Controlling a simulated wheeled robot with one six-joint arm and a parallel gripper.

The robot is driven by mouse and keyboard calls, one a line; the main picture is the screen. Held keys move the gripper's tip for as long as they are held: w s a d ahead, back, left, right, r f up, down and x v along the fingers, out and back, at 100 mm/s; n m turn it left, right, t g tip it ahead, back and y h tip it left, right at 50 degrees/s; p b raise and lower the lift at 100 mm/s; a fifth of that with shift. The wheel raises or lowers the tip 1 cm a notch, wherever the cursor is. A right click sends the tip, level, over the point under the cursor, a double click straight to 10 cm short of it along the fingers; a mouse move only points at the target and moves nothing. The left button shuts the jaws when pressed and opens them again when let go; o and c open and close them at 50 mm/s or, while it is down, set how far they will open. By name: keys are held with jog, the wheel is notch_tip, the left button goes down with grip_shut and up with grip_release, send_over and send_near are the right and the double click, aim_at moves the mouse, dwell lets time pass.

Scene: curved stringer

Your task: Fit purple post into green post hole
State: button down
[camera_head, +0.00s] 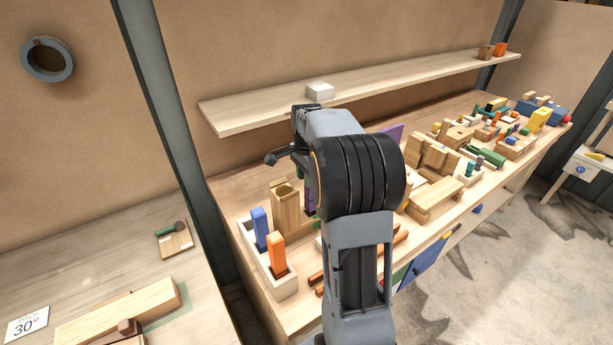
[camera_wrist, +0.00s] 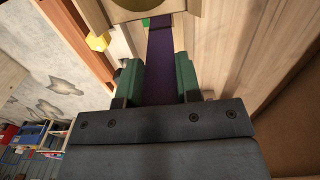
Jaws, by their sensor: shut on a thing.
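My gripper (camera_wrist: 159,80) is shut on the purple post (camera_wrist: 161,60), with one green finger on each side of it in the wrist view. The post's far end reaches a small green patch (camera_wrist: 160,20) beside a wooden block with a round hole (camera_wrist: 140,9). In the head view, part of the purple post (camera_head: 309,196) shows upright behind my arm, just right of that wooden block (camera_head: 286,208). A bit of green (camera_head: 311,213) shows at its lower end. My arm hides most of this area. I cannot tell whether the post's end is inside a hole.
A pale holder (camera_head: 287,286) with a blue post (camera_head: 260,227) and an orange post (camera_head: 277,252) stands front left of the wooden block. Red-brown sticks (camera_head: 316,278) lie near my arm. A shelf (camera_head: 250,116) runs behind. Several wooden pieces crowd the bench's right side.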

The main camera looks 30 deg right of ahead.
jog(key=shift+f+b, duration=1.35)
jog(key=shift+f, duration=0.75)
jog(key=c, duration=0.7)
grip_release()
jog(key=shift+c, duration=0.2)
jog(key=shift+r, duration=0.15)
notch_tip(320, 180, up, 14)
jog(key=shift+f+p, duration=0.15)
jog(key=shift+p, duration=0.15)
